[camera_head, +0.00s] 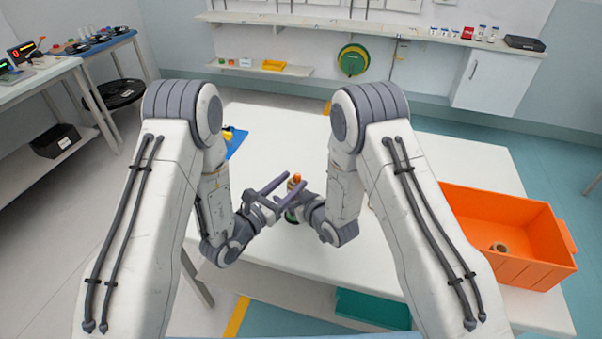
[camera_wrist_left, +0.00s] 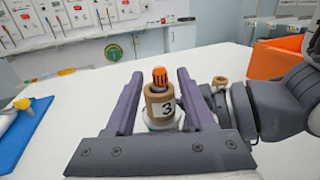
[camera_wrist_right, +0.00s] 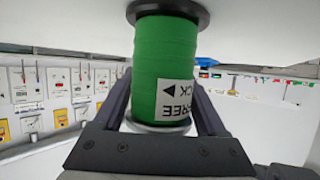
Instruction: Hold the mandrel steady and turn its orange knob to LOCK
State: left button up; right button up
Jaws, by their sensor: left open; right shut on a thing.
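The mandrel stands upright on the white table. In the left wrist view its orange knob (camera_wrist_left: 160,77) tops a tan core (camera_wrist_left: 158,101) marked 3; the knob also shows in the head view (camera_head: 296,178). In the right wrist view, which looks upside down, its green body (camera_wrist_right: 164,62) carries a white label (camera_wrist_right: 175,100) reading FREE, part of a second word and an arrow. My left gripper (camera_wrist_left: 159,78) is open, one finger on each side of the knob and core. My right gripper (camera_wrist_right: 163,92) is shut on the green body, below the core. Which word the knob points to cannot be told.
An orange crate (camera_head: 470,197) with a tan core (camera_head: 499,247) inside stands at the right. A blue mat (camera_head: 236,145) with a yellow item lies at the back left. My two grippers are close together at the mandrel. Clear table (camera_head: 300,130) lies behind them.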

pick_arm(q)
jog(key=v, duration=0.6)
jog(key=w+d+r+m+g+h, duration=0.2)
jog(key=w+m+g+h, duration=0.35)
jog(key=h, duration=0.25)
jog(key=w+a+f+m+g+y, duration=0.1)
jog(key=w+a+f+m+g, duration=0.15)
jog(key=a+m+g, duration=0.6)
jog(key=s+d+n+g, duration=0.1)
jog(key=d+n+g, duration=0.1)
jog(key=d, duration=1.3)
jog(key=shift+g, duration=0.4)
jog(key=shift+s+r, duration=0.15)
grip_shut()
